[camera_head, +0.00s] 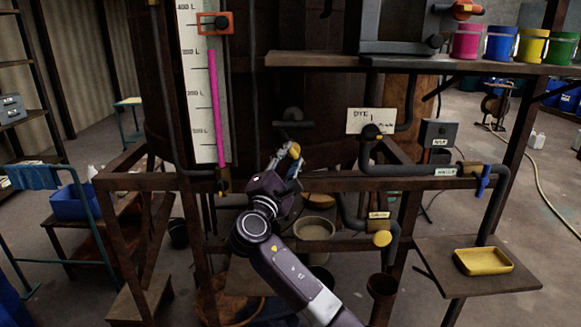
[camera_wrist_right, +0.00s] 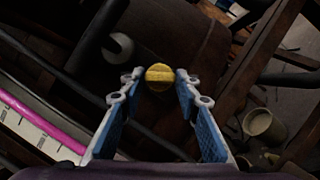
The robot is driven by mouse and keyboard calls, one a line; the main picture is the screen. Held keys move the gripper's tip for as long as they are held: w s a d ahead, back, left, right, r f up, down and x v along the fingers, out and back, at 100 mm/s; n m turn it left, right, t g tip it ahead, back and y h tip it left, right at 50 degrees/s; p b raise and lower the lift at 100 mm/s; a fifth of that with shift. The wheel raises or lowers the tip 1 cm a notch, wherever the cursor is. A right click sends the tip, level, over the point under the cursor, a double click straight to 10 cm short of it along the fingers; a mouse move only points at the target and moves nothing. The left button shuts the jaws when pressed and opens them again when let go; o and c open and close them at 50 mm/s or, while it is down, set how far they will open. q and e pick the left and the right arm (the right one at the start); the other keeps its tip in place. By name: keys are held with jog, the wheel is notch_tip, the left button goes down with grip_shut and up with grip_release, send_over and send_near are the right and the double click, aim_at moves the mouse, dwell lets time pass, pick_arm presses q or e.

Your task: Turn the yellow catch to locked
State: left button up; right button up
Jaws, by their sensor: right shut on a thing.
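The yellow catch (camera_head: 294,150) is a small round knob on the dark vat behind the wooden frame. In the right wrist view the yellow catch (camera_wrist_right: 159,77) shows a raised bar across its face and sits between my fingertips. My right gripper (camera_head: 291,158) reaches up to it from below and is shut on it; its blue-padded fingers (camera_wrist_right: 160,85) flank the knob. I cannot read a locked or unlocked mark beside it. My left gripper is not in view.
Rusty wooden beams (camera_head: 330,184) frame the vat close around my arm. A blue valve handle (camera_head: 483,180) and a yellow tray (camera_head: 484,261) are farther right. A gauge with a pink column (camera_head: 213,110) stands left.

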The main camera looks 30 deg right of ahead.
jog(key=m+g, duration=0.1)
jog(key=m, duration=0.2)
jog(key=shift+a+b, duration=0.1)
jog(key=shift+b, duration=0.25)
jog(key=shift+r+m+g+y, duration=0.1)
jog(key=shift+m+g+y, duration=0.45)
jog(key=shift+m, duration=1.05)
jog(key=o, duration=1.2)
jog(key=shift+r, duration=0.1)
jog(key=shift+c, duration=0.2)
jog(key=v, duration=1.2)
